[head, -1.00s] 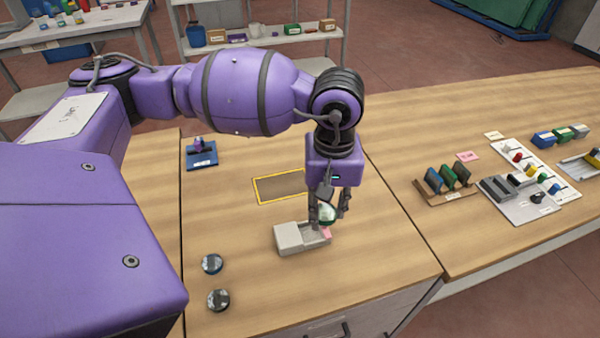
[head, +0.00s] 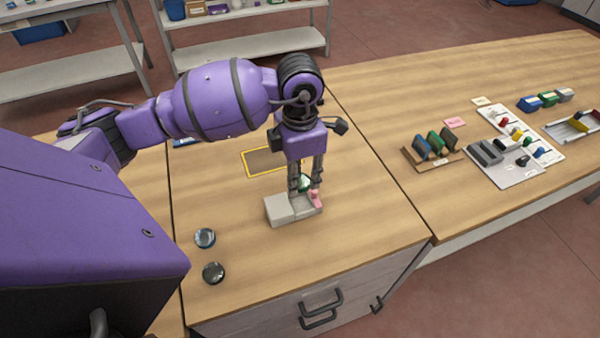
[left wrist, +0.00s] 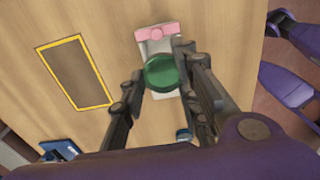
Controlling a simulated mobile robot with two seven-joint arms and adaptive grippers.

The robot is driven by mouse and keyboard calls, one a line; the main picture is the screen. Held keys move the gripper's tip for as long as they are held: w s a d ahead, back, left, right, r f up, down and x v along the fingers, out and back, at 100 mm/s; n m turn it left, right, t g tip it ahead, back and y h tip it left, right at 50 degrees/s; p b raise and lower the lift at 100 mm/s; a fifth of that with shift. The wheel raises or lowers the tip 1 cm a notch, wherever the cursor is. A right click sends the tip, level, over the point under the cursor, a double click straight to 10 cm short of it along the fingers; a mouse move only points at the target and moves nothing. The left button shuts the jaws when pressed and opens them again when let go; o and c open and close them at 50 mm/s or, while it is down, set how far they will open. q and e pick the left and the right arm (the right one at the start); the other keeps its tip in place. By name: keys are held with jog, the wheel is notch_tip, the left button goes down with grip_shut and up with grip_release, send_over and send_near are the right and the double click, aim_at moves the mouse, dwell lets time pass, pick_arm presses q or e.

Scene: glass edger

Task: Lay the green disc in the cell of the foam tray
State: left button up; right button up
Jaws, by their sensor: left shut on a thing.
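My left gripper (head: 305,189) points down over the foam tray and is shut on the green disc (head: 304,183). In the left wrist view, the green disc (left wrist: 162,72) lies between the fingers of my left gripper (left wrist: 158,72) and covers part of the tray (left wrist: 155,47). The pale grey foam tray (head: 279,211) sits on the wooden bench, with a pink piece (head: 315,199) at its right end. The disc hides much of the cell, and I cannot tell whether it touches the tray. My right gripper is not in view.
A rack of upright pieces (head: 430,147) and a white tool board (head: 515,150) stand on the right bench. Bench in front is clear.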

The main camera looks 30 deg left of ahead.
aim_at(299, 205)
pick_arm(q)
jog(key=shift+f+b, duration=0.45)
jog(key=shift+f, duration=0.7)
notch_tip(299, 205, down, 2)
jog(key=shift+b, duration=0.45)
jog(key=shift+f+b, duration=0.5)
jog(key=shift+f, duration=0.6)
jog(key=shift+s+f, duration=0.1)
jog(key=shift+s, duration=0.05)
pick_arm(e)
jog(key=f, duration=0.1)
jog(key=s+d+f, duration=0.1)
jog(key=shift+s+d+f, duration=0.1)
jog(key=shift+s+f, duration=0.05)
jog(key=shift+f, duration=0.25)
pick_arm(q)
jog(key=shift+s+f, duration=0.1)
jog(key=shift+f, duration=0.15)
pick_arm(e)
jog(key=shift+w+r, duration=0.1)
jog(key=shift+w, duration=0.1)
pick_arm(q)
jog(key=o, duration=1.2)
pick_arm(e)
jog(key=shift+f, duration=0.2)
